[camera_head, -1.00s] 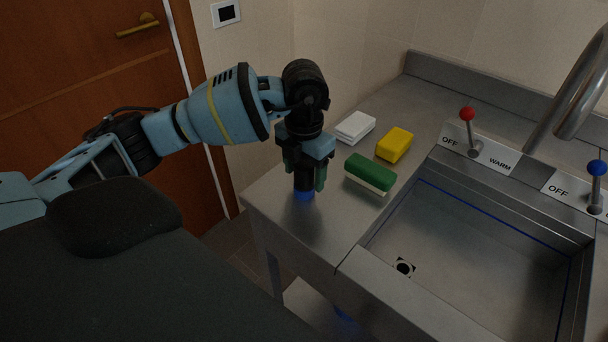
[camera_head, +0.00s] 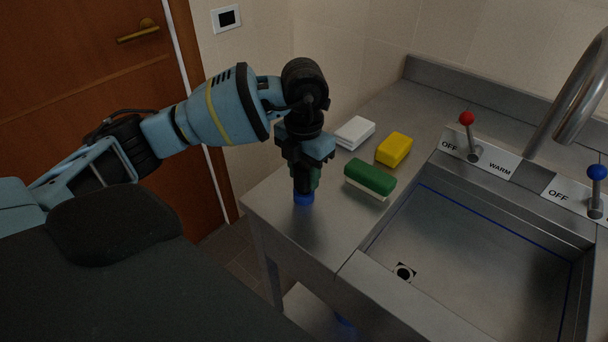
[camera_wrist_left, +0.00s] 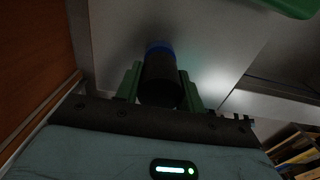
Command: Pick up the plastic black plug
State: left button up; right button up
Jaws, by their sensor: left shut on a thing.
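The plug is a black cylinder with a blue lower end (camera_head: 303,199), upright on the steel counter at the left of the sink in the head view. My left gripper (camera_head: 306,183) points down over it, with its green fingers shut on the plug's sides. In the left wrist view, the black plug body (camera_wrist_left: 160,82) sits between the two green fingers (camera_wrist_left: 160,88), its blue end toward the counter. The fingers hide part of the plug in the head view. My right gripper is not in view.
A white block (camera_head: 354,132), a yellow block (camera_head: 394,149) and a green-and-white sponge (camera_head: 370,177) lie right of the gripper. The steel sink (camera_head: 480,250) has a dark drain hole (camera_head: 404,272), red and blue levers and a tap. The counter's left edge is close by.

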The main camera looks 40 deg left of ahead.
pick_arm(q)
notch_tip(320, 180, up, 2)
jog(key=shift+r, duration=0.25)
jog(key=s+d, duration=0.3)
jog(key=s, duration=0.4)
jog(key=s+d+r, duration=0.1)
jog(key=s+d, duration=0.3)
jog(key=s, duration=0.3)
jog(key=shift+s+d+r, duration=0.15)
jog(key=shift+r, duration=0.05)
